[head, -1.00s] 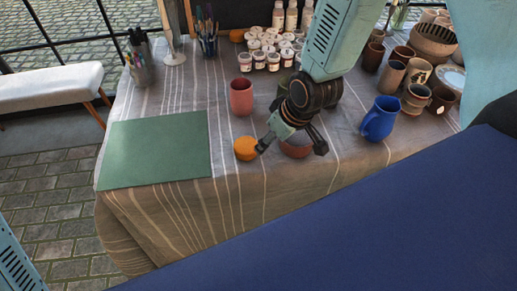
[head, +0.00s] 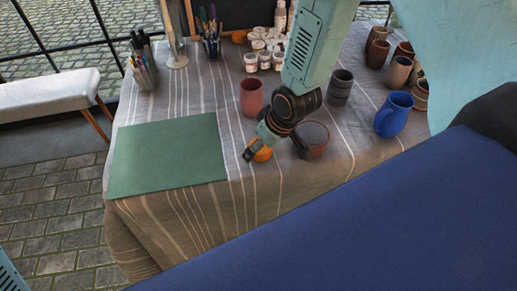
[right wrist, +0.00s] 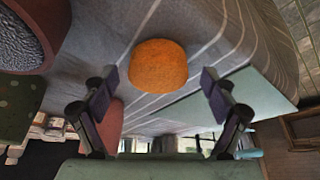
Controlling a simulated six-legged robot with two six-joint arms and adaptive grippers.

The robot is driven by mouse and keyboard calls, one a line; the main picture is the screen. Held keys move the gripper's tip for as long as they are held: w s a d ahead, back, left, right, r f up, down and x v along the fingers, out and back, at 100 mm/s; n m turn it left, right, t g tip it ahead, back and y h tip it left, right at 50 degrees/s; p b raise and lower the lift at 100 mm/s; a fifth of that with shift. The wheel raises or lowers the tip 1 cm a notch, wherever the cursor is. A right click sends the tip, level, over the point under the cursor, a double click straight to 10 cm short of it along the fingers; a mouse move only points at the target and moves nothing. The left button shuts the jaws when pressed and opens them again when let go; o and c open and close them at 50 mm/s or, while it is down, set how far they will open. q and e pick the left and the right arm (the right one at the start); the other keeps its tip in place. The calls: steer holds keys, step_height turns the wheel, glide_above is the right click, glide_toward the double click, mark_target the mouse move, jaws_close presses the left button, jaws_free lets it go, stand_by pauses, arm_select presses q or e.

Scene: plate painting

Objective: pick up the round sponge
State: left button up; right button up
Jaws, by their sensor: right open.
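The round sponge (head: 265,152) is orange and lies on the striped tablecloth near the front edge, right of the green mat. My right gripper (head: 276,152) is over it and hides part of it in the head view. In the right wrist view, the sponge (right wrist: 159,66) sits centred between the two spread fingertips of the right gripper (right wrist: 159,80). Cloth shows on both sides of the sponge, so the fingers look apart from it. The gripper is open and empty. My left gripper is not in view.
A dark reddish bowl (head: 315,138) stands close right of the gripper; it also shows in the right wrist view (right wrist: 52,28). A pink cup (head: 251,97) stands behind the sponge. A blue jug (head: 393,115) is farther right. The green mat (head: 168,155) lies flat and clear.

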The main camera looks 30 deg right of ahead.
steer(key=shift+a+r, duration=0.1)
steer(key=shift+a, duration=0.1)
steer(key=shift+c, duration=0.4)
steer(key=shift+d, duration=0.1)
steer(key=shift+c, duration=0.7)
steer(key=shift+d+f, duration=0.25)
steer(key=shift+d, duration=0.15)
steer(key=c, duration=0.3)
steer(key=shift+c, duration=0.8)
steer(key=shift+a+r, duration=0.2)
steer(key=shift+a, duration=0.2)
steer(key=c, duration=0.3)
steer(key=shift+d, duration=0.35)
arm_select(q)
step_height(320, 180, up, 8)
steer(key=p, duration=0.8)
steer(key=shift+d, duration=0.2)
arm_select(e)
steer(key=shift+a+r, duration=0.15)
steer(key=shift+r, duration=4.35)
steer(key=shift+a+r, duration=0.1)
steer(key=shift+r, duration=4.35)
